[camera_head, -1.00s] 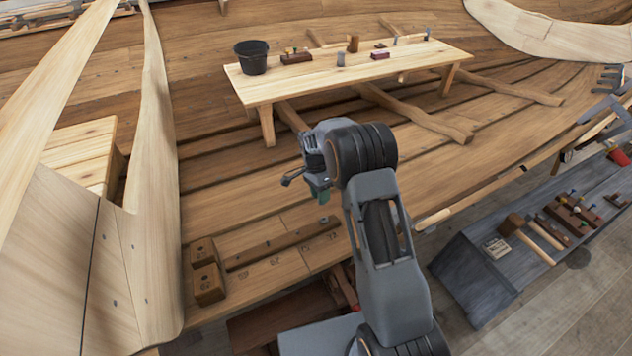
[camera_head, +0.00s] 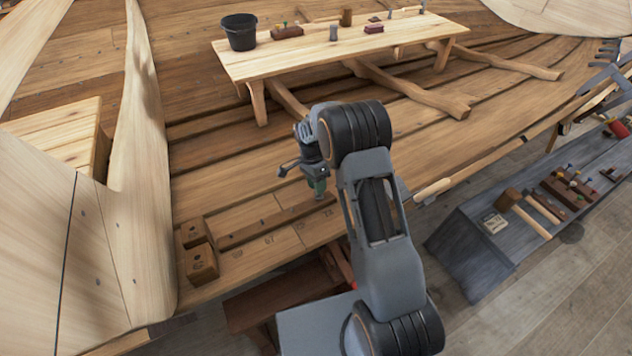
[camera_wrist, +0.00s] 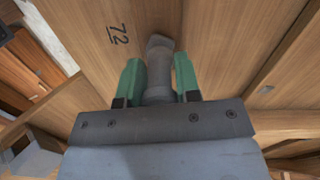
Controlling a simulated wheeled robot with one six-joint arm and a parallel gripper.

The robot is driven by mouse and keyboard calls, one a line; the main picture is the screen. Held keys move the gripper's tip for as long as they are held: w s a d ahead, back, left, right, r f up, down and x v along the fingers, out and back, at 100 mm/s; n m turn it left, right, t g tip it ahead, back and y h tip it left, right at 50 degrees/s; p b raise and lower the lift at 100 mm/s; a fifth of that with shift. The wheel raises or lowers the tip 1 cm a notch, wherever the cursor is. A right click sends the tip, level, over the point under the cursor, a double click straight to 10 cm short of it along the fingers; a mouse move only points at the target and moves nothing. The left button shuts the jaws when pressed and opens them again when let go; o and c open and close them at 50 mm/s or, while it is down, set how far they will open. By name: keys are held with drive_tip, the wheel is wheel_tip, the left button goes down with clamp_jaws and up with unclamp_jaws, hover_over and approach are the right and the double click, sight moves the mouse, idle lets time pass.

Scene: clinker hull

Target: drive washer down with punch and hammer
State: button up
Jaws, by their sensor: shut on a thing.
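My gripper (camera_head: 318,187) is low over the hull planking, near the right end of a dark wooden strip. The punch points toward the planking, beside a marking that reads 72. I cannot tell whether its tip touches the wood. A hammer or mallet with a brown head (camera_head: 508,199) and pale handle lies on the grey bench at the right. No washer can be made out; it may be hidden or too small.
A pale wooden table (camera_head: 300,57) with a black bucket (camera_head: 239,32) stands behind. The grey bench (camera_head: 470,265) at right holds several small tools.

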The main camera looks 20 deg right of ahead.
drive_tip(key=shift+f, duration=0.2)
idle(0.4)
drive_tip(key=shift+s+f+b, duration=0.15)
drive_tip(key=shift+f+b, duration=0.1)
drive_tip(key=shift+b, duration=0.1)
drive_tip(key=shift+f, duration=0.15)
idle(0.4)
drive_tip(key=o, duration=1.1)
drive_tip(key=shift+p+v, duration=2.4)
drive_tip(key=shift+v, duration=1.6)
